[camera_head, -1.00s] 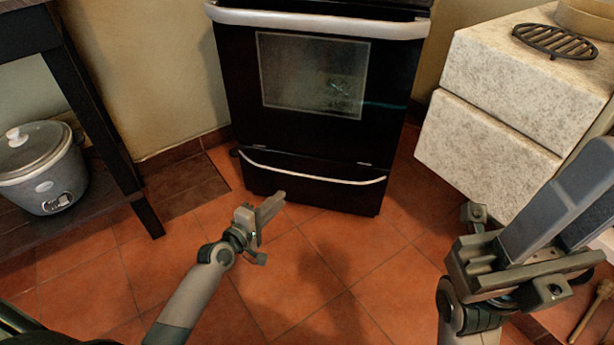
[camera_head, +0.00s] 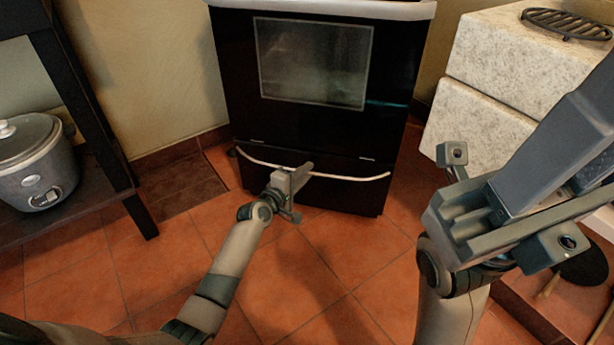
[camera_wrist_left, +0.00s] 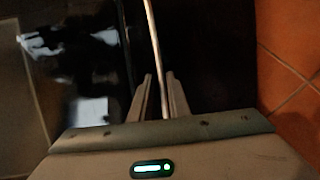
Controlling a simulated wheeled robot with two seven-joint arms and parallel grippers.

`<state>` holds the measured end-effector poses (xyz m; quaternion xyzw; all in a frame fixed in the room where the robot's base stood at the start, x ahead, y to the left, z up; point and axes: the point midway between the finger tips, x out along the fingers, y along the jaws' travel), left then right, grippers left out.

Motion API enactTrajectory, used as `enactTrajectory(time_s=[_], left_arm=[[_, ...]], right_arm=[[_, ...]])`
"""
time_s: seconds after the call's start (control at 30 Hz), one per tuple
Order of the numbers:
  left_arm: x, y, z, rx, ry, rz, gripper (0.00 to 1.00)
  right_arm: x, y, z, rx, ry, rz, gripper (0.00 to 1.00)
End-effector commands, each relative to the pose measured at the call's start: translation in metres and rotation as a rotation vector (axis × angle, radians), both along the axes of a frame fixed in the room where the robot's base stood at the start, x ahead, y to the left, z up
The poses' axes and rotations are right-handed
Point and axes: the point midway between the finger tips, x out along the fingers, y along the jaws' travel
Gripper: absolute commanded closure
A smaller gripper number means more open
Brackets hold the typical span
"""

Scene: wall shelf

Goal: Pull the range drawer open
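The range drawer (camera_head: 345,193) is the black bottom panel of the range, below the oven door, and it looks shut. Its pale curved handle (camera_head: 352,178) runs across its top; the bar also shows in the left wrist view (camera_wrist_left: 153,40). My left gripper (camera_head: 304,172) is at the handle's middle in the head view. In the left wrist view its two fingers (camera_wrist_left: 160,82) are apart, with the bar running between them; contact cannot be told. My right gripper (camera_head: 590,110) is large at the right, away from the range; its finger gap is unclear.
The oven door (camera_head: 312,62) is above the drawer. A pale stone-fronted cabinet (camera_head: 480,110) with a black trivet (camera_head: 568,22) stands at the right. A dark shelf table with a grey cooker (camera_head: 38,165) stands at the left. The tiled floor (camera_head: 330,270) before the range is clear.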

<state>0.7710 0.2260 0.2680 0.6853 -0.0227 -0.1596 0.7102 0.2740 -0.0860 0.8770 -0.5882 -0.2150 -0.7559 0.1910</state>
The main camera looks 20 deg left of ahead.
Motion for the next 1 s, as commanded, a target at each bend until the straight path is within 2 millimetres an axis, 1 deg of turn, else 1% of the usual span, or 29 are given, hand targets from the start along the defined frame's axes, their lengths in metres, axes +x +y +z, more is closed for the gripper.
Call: enactTrajectory(time_s=[0.03, 0.13, 0.43, 0.47, 0.5, 0.53, 1.0], left_arm=[[0.0040, -0.0011, -0.0017, 0.000, -0.001, 0.000, 0.84], [0.0075, -0.0024, -0.0018, 0.000, 0.000, 0.000, 0.84], [0.0086, -0.0027, -0.0011, 0.000, 0.000, 0.000, 0.84], [0.0086, -0.0027, -0.0011, 0.000, 0.000, 0.000, 0.86], [0.0086, -0.0027, -0.0011, 0.000, 0.000, 0.000, 0.96], [0.0086, -0.0027, -0.0011, 0.000, 0.000, 0.000, 1.00], [0.0084, -0.0026, -0.0014, 0.000, 0.000, 0.000, 1.00]], right_arm=[[-0.0016, -0.0001, -0.0016, 0.004, -0.007, 0.004, 0.69], [-0.0031, -0.0002, -0.0011, 0.006, -0.013, 0.008, 0.69], [-0.0035, -0.0004, -0.0002, 0.008, -0.015, 0.011, 0.69], [-0.0035, -0.0004, -0.0002, 0.008, -0.015, 0.011, 0.69], [-0.0035, -0.0004, -0.0002, 0.008, -0.015, 0.011, 0.69], [-0.0035, -0.0004, -0.0002, 0.008, -0.015, 0.011, 0.69], [-0.0034, -0.0005, -0.0005, 0.007, -0.014, 0.009, 0.69]])
